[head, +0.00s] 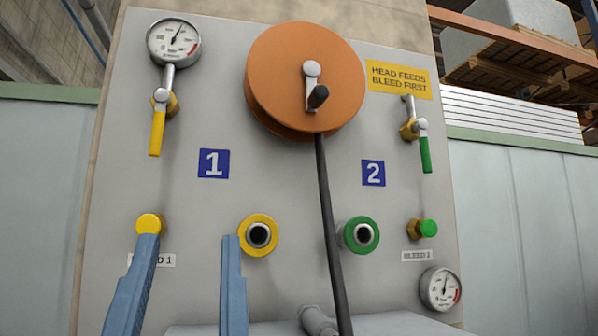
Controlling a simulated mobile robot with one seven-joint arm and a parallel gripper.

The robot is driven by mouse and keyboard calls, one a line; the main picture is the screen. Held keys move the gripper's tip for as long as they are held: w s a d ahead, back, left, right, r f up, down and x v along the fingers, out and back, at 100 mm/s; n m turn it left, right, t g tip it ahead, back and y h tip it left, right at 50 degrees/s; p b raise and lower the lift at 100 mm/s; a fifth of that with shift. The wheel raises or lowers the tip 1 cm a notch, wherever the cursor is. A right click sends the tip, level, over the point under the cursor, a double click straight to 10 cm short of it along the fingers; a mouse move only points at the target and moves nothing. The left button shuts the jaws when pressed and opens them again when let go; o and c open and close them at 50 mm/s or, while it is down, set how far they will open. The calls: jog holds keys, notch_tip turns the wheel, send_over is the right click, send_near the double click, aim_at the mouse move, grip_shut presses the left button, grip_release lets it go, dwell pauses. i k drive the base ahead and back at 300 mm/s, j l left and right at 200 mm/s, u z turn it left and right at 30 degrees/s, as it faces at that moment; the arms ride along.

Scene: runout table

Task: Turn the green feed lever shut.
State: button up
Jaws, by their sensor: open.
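The green feed lever (425,153) is at the upper right of the grey panel, on a brass valve (408,130). Its handle hangs nearly straight down, roughly in line with the short grey pipe above it. My gripper (190,240) is at the lower left, its two blue fingers apart with nothing between them. The left fingertip overlaps the lower edge of the yellow bleed knob (150,224); I cannot tell if it touches. The gripper is far to the left of and below the green lever.
A yellow lever (156,133) hangs under a gauge (174,43) at upper left. An orange hose reel (280,75) with a dark hanging hose (326,220) stands out mid-panel. Yellow (258,218) and green (347,220) ringed ports and a green knob (428,228) sit below.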

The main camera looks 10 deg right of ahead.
aim_at(420, 126)
jog(key=z, duration=0.95)
